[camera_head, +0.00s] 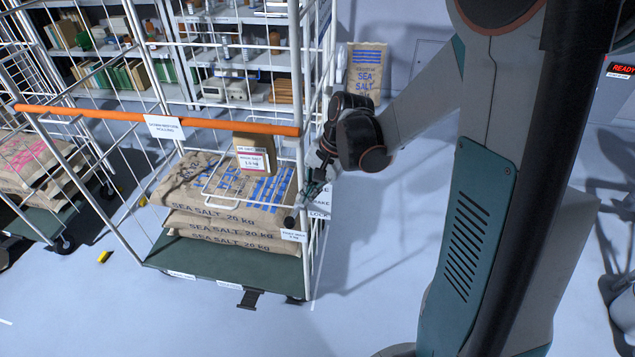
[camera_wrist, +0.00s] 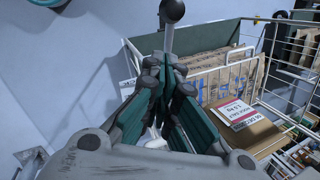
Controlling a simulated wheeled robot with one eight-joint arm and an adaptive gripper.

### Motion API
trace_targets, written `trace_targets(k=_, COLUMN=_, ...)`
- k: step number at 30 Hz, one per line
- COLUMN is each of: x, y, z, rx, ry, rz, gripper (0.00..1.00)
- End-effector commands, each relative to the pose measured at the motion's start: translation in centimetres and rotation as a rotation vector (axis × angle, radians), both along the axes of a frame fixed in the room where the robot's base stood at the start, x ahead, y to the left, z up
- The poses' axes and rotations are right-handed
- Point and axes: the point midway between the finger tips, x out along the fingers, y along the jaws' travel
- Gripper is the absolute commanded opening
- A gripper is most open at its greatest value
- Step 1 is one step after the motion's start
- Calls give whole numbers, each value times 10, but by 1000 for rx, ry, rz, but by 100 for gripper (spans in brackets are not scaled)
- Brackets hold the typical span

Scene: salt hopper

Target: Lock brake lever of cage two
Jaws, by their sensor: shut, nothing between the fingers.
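A white wire cage with an orange bar (camera_head: 225,124) stands on a green base (camera_head: 205,268). Its number is too small to read. My gripper (camera_head: 314,190) is at the cage's front right post, beside a sign reading BRAKE and LOCK (camera_head: 319,214). A lever with a dark ball knob (camera_wrist: 172,11) rises just beyond my fingertips in the wrist view. A dark knob (camera_head: 290,221) at the post in the head view looks like the same lever. My fingers (camera_wrist: 168,68) are shut and empty in the wrist view. They hide the lever's lower part, so contact cannot be told.
Another loaded cage (camera_head: 35,160) stands at the left. Shelves (camera_head: 215,55) line the back. A salt sack (camera_head: 367,72) stands behind my arm. Floor right of the cage is clear.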

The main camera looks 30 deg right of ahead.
Motion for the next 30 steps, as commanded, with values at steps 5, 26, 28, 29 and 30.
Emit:
trace_targets(k=5, x=-9, y=21, z=-13, rx=1, ry=1, rz=4, gripper=0)
trace_targets(k=26, x=-14, y=30, z=-19, rx=-10, ry=-13, rz=3, gripper=0)
trace_targets(k=28, x=-16, y=32, z=-21, rx=-21, ry=-27, rz=3, gripper=0)
trace_targets(k=29, x=-16, y=32, z=-21, rx=-26, ry=-34, rz=3, gripper=0)
trace_targets(k=30, x=-16, y=32, z=-22, rx=-29, ry=-40, rz=3, gripper=0)
